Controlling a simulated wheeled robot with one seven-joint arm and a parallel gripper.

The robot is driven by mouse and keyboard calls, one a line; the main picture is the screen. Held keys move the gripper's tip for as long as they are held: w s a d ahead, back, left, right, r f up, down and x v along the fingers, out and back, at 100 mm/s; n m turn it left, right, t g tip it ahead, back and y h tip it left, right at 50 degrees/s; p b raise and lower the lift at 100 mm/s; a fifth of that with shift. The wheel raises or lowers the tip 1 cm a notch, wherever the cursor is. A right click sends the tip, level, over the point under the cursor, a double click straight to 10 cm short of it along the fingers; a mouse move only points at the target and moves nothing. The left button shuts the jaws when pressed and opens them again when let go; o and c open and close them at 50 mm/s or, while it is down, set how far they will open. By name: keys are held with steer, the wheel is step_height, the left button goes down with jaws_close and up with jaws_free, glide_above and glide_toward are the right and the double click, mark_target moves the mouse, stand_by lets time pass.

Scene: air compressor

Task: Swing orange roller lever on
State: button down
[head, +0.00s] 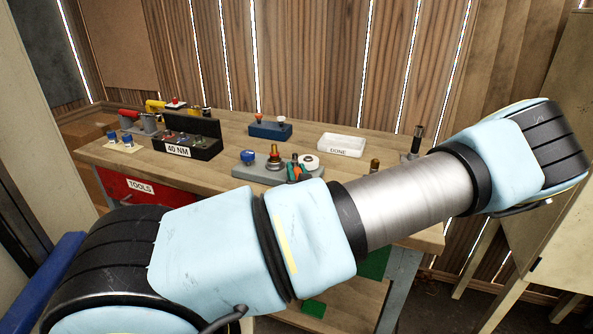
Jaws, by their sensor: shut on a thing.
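A small dark blue box (270,131) stands towards the back of the wooden workbench. A lever with an orange tip (258,117) rises from its left part, and a lever with a pale tip (282,120) rises from its right part. The lever angles are too small to read exactly. My arm crosses the foreground from lower left to upper right, in front of the bench. My gripper does not show in the head view, so its place relative to the orange lever cannot be seen.
A grey unit with knobs (262,174) sits partly behind my arm. A white tray marked DONE (341,145) is right of the blue box. A black 40 NM holder (187,142) and yellow-handled tools (156,105) are at left. Bare bench (222,172) lies between.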

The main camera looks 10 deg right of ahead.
steer(key=shift+d+f+n+y+b, duration=0.1)
steer(key=shift+d+n+y+b, duration=0.25)
steer(key=shift+n+y+b, duration=0.6)
steer(key=shift+w+d+n+g+y+b, duration=0.1)
steer(key=shift+n+g+y+b, duration=0.35)
steer(key=shift+y, duration=0.9)
steer(key=shift+r, duration=0.2)
steer(key=c, duration=0.7)
jaws_free()
steer(key=shift+o, duration=0.2)
steer(key=shift+f, duration=0.1)
